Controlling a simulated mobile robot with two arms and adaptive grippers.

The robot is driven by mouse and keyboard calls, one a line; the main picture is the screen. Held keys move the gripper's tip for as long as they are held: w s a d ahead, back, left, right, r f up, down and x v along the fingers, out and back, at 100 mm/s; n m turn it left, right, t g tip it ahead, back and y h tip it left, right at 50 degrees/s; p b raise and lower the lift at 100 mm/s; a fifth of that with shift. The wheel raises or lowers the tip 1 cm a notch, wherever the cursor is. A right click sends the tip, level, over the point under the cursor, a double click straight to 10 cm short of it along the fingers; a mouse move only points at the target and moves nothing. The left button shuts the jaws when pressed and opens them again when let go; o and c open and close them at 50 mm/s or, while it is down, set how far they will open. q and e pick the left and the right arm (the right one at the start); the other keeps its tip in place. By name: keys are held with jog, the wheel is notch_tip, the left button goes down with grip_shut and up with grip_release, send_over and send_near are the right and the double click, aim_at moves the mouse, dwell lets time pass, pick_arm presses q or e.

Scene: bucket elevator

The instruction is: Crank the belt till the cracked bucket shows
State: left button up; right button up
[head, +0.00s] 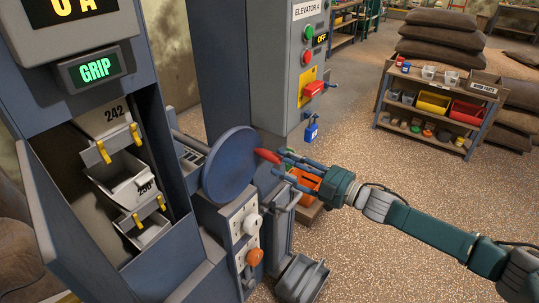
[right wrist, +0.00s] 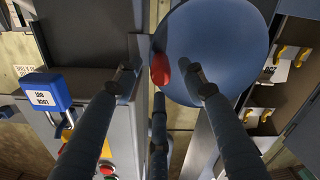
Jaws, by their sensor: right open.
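The blue crank wheel (head: 230,172) stands beside the open elevator casing, with a red handle (head: 267,156) on its face. My right gripper (head: 283,164) is open, its fingertips at the red handle. In the right wrist view the red handle (right wrist: 160,69) sits between the spread fingers; I cannot tell whether they touch it. Grey buckets show in the casing opening: an upper one labelled 242 (head: 106,120) and a lower one (head: 128,185) with a partly hidden label. Both have yellow clips. I make out no clear crack. My left gripper is not in view.
A display reads GRIP (head: 93,71) in green. A grey control cabinet (head: 282,65) carries an OFF display and a blue padlock (head: 311,132). An orange knob (head: 255,257) sits below the wheel. A parts shelf (head: 440,105) stands back right; the floor before it is clear.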

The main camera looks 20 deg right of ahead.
aim_at(269, 157)
jog(key=x, duration=0.6)
jog(key=shift+p, duration=0.35)
grip_shut()
